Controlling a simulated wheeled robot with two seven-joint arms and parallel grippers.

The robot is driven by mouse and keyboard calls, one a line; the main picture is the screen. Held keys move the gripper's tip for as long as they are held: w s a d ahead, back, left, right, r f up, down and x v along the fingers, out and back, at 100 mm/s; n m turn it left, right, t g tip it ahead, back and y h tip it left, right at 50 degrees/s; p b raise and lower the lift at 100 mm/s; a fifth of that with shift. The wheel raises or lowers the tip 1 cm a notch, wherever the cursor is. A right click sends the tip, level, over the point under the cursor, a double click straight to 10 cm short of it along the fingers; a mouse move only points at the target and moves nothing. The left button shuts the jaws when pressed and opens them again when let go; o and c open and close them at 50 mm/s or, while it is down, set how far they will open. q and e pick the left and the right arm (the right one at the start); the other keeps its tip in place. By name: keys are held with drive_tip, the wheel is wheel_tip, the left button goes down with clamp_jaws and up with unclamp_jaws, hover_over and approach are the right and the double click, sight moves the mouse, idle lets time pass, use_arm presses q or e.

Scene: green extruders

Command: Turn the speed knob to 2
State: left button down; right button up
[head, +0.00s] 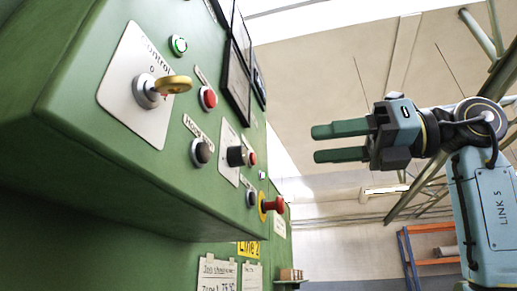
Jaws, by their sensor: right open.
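A green control panel (75,75) fills the left of the head view, seen from below at a slant. A black knob (237,156) on a white plate stands out from its middle; it may be the speed knob, but its label and setting are too small to read. My right gripper (315,144) is to the right of the panel, its two green fingers apart and pointing left at it. The gripper is open and empty, clear of the knob. My left gripper is not in view.
A yellow key switch (172,85) sits on a white plate nearer the camera. Around the knob are red buttons (209,98), a dark button (202,151) and a red emergency stop (273,205). Dark screens (237,82) are above. The space between gripper and panel looks clear.

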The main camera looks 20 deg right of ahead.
sight(246, 155)
drive_tip(key=p+x, duration=0.2)
drive_tip(key=x, duration=0.9)
drive_tip(key=shift+w+a+r, duration=0.1)
drive_tip(key=shift+a, duration=0.05)
drive_tip(key=c, duration=1)
drive_tip(key=shift+m, duration=0.3)
drive_tip(key=m+b, duration=0.1)
drive_tip(key=m, duration=0.3)
drive_tip(key=shift+m, duration=0.4)
drive_tip(key=m+b, duration=0.1)
drive_tip(key=m, duration=0.2)
drive_tip(key=m+b, duration=0.1)
drive_tip(key=m, duration=0.2)
drive_tip(key=shift+f+m+t, duration=0.2)
drive_tip(key=shift+m+t, duration=0.1)
drive_tip(key=shift+t, duration=0.1)
